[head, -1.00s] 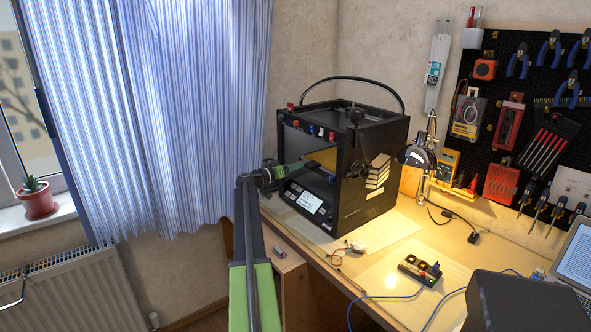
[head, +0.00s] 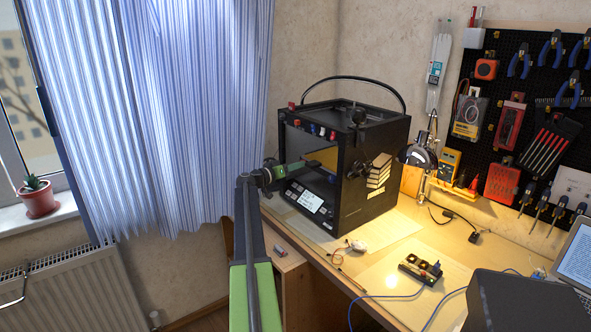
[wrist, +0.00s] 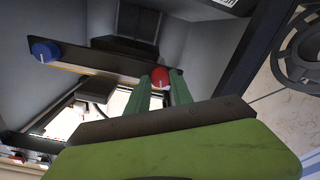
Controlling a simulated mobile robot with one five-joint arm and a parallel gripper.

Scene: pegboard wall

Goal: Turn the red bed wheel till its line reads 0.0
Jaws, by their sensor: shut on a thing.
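The red bed wheel (wrist: 160,78) shows in the wrist view under the printer's bed plate (wrist: 105,60), at its right end. A pale line is on the wheel's face; I cannot read a number from it. My gripper (wrist: 164,86) has its two green fingers around the red wheel and is shut on it. A blue wheel (wrist: 45,51) sits at the left end of the same plate. In the head view my gripper (head: 304,165) reaches into the open front of the black 3D printer (head: 372,190); the red wheel is hidden there.
The printer's frame is close around my gripper. A spool (wrist: 302,50) shows at the right in the wrist view. On the desk (head: 400,236) stand a lamp (head: 418,156) and a small black box with knobs (head: 420,269). A dark box (head: 520,301) is at front right.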

